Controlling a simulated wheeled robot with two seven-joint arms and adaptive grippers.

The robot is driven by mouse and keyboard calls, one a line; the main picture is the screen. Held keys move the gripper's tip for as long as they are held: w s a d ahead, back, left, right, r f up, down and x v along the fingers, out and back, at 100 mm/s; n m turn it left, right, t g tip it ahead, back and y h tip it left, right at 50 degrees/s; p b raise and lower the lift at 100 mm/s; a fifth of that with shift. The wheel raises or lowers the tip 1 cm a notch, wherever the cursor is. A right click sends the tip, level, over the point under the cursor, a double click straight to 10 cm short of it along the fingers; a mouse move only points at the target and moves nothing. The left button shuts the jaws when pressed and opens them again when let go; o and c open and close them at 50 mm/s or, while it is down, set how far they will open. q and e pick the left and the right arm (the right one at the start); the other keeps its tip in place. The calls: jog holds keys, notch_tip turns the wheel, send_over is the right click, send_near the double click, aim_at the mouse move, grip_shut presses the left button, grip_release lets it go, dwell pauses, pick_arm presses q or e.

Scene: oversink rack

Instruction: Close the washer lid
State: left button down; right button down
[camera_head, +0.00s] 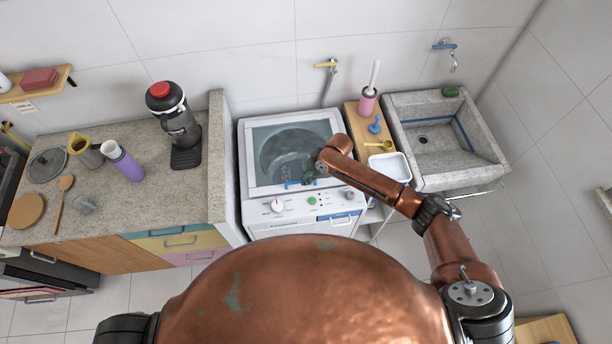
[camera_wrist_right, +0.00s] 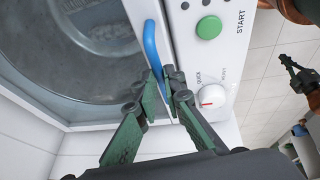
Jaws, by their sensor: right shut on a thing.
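The white washer (camera_head: 297,222) stands in the middle of the head view. Its lid (camera_head: 250,160), with a round-looking glass window, lies down over the top, flat or nearly so; I cannot tell if it is fully seated. The blue lid handle (camera_head: 292,184) is at the lid's front edge, and it also shows in the right wrist view (camera_wrist_right: 151,45). My right gripper (camera_head: 311,179) is at this handle; its fingertips (camera_wrist_right: 168,82) are shut on the handle's end. A dark shape like my left gripper (camera_wrist_right: 297,75) shows small at the right wrist view's edge; its jaws are unclear.
The control panel (camera_head: 330,202) with a green start button and dials is just in front of the lid. A stone counter (camera_head: 120,210) is on the left. A wooden shelf (camera_head: 357,125) with a pink brush holder and a concrete sink (camera_head: 450,165) are on the right.

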jog(key=shift+s+f, duration=0.4)
jog(key=shift+f, duration=0.05)
jog(key=c, duration=2.2)
grip_release()
jog(key=shift+c, duration=0.2)
jog(key=shift+o, duration=1.1)
jog(key=shift+w, duration=0.1)
jog(key=shift+r, duration=0.1)
jog(key=shift+w+r, duration=0.1)
jog(key=shift+r, duration=0.05)
jog(key=shift+d+r, duration=0.15)
jog(key=shift+r, duration=0.15)
jog(key=v, duration=1.1)
